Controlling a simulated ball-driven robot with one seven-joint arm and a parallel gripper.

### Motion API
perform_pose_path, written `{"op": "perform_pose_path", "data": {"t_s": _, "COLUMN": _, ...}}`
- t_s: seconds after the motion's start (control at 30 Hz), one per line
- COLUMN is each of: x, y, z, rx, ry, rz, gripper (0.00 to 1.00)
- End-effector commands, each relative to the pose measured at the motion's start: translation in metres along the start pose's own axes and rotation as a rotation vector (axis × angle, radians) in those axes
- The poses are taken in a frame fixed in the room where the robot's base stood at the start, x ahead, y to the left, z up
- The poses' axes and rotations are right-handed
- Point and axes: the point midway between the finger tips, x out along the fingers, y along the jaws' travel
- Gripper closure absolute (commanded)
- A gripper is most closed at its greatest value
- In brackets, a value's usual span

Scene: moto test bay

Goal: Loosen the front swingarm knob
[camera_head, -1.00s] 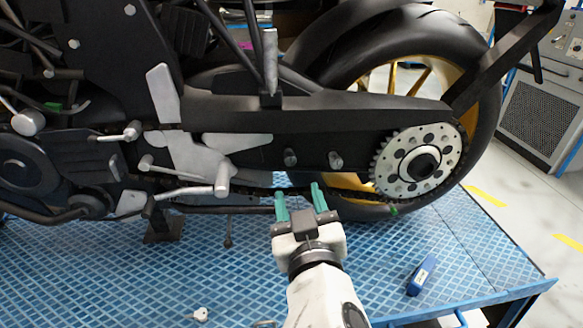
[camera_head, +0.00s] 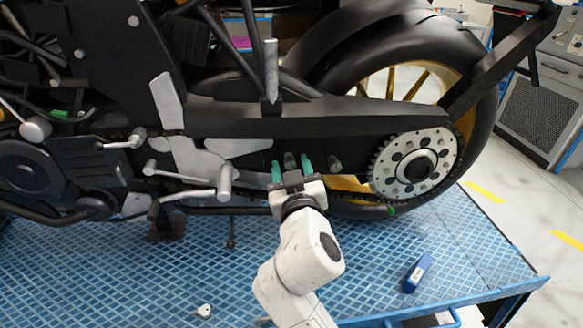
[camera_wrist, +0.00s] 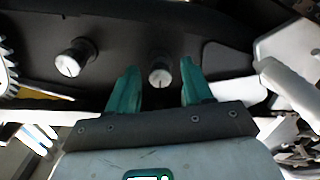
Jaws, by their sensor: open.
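The front swingarm knob (camera_head: 290,160) is a small grey cylinder on the side of the black swingarm (camera_head: 345,125). In the wrist view the front knob (camera_wrist: 160,73) has a light end face with a dark mark and sits between the two green fingers. My gripper (camera_head: 292,170) is open, its fingers (camera_wrist: 158,90) on either side of this knob with gaps showing. I cannot tell how far the tips reach along it. The rear knob (camera_head: 334,161) sits just to the right; in the wrist view the rear knob (camera_wrist: 75,62) is left of the fingers.
The toothed sprocket (camera_head: 416,166) and rear wheel are to the right. A silver footpeg (camera_head: 224,182) juts out left of my gripper. The blue lift table (camera_head: 400,245) below carries a blue box (camera_head: 418,273) and a small key-like item (camera_head: 204,310).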

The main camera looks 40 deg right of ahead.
Motion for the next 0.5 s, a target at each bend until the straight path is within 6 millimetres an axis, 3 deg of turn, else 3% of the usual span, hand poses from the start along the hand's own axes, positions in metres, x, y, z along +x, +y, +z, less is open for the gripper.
{"op": "perform_pose_path", "data": {"t_s": 0.07, "x": -0.0001, "y": 0.0, "z": 0.0, "rx": 0.0, "ry": 0.0, "rz": 0.0, "gripper": 0.5}}
{"op": "perform_pose_path", "data": {"t_s": 0.5, "x": -0.0004, "y": -0.0001, "z": 0.0, "rx": 0.0, "ry": 0.0, "rz": 0.0, "gripper": 0.92}}
